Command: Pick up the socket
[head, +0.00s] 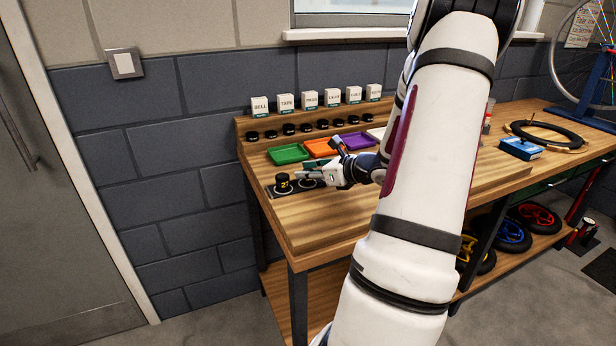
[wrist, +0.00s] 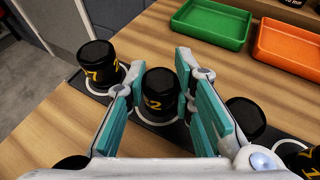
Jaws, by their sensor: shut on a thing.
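The black socket (wrist: 158,92) with yellow digits, of which a 2 is legible, stands between the teal-padded fingers of my gripper (wrist: 160,98) in the wrist view. My gripper is shut on it. A pale ring shows around its base, and I cannot tell whether it is clear of the rail. In the head view my gripper (head: 312,175) is low over the dark socket rail (head: 272,191) and hides the held socket. A second black socket (wrist: 98,62), whose number ends in 7, stands left of the fingers and also shows in the head view (head: 283,183).
Another black socket (wrist: 246,118) stands close to the right finger. A green tray (head: 288,154), an orange tray (head: 321,147) and a purple tray (head: 357,141) lie behind the rail. Small labelled boxes (head: 310,99) line the back. Bare bench top lies in front.

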